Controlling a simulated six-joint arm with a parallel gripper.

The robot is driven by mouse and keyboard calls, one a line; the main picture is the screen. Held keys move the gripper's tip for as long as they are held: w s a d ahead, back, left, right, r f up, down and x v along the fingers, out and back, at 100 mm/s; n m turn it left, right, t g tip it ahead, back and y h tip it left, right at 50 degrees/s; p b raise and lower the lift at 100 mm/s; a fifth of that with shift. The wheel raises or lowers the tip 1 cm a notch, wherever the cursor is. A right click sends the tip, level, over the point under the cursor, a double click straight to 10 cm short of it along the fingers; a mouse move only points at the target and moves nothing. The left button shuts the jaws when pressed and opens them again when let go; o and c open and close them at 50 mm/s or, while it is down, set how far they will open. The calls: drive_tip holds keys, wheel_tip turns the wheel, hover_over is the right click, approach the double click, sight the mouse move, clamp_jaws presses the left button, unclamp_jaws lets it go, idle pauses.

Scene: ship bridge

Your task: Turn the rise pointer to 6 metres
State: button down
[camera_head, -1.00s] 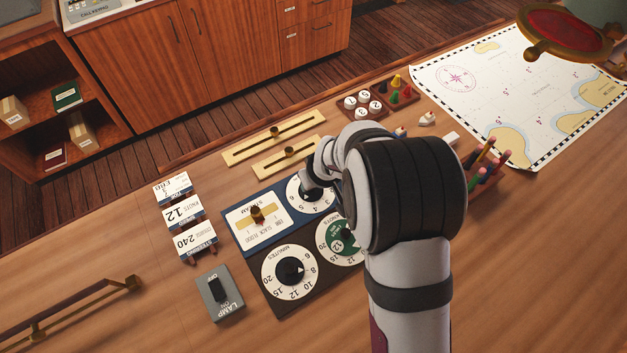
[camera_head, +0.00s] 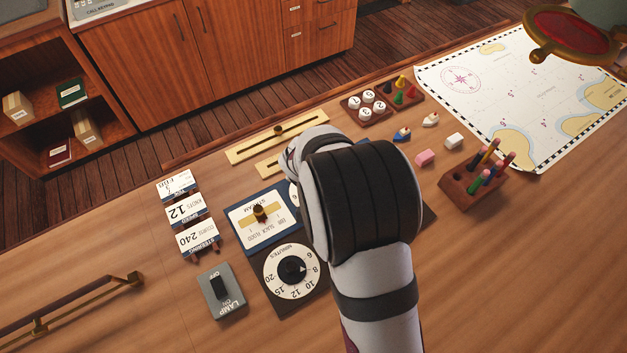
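The rise dial is mostly hidden behind my arm. Only a thin white sliver of a dial on the blue stream panel (camera_head: 246,242) shows at the arm's left edge, so its pointer cannot be read. My arm's wrist covers the right part of the panels, and my gripper's fingers are hidden behind it. Whether the gripper touches a pointer cannot be seen. The minutes dial (camera_head: 276,284) lies below the stream panel, with its dark knob in the middle.
A grey lamp switch (camera_head: 220,293) and standing cards (camera_head: 188,213) are left of the panels. Brass sliders (camera_head: 262,143) lie behind. A pink eraser (camera_head: 425,158), a pencil block (camera_head: 462,191) and a chart (camera_head: 470,125) are to the right.

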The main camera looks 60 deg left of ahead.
idle(0.4)
drive_tip(key=c, duration=0.7)
unclamp_jaws()
drive_tip(key=shift+o, duration=0.2)
drive_tip(key=v, duration=1.5)
drive_tip(key=shift+r, duration=0.4)
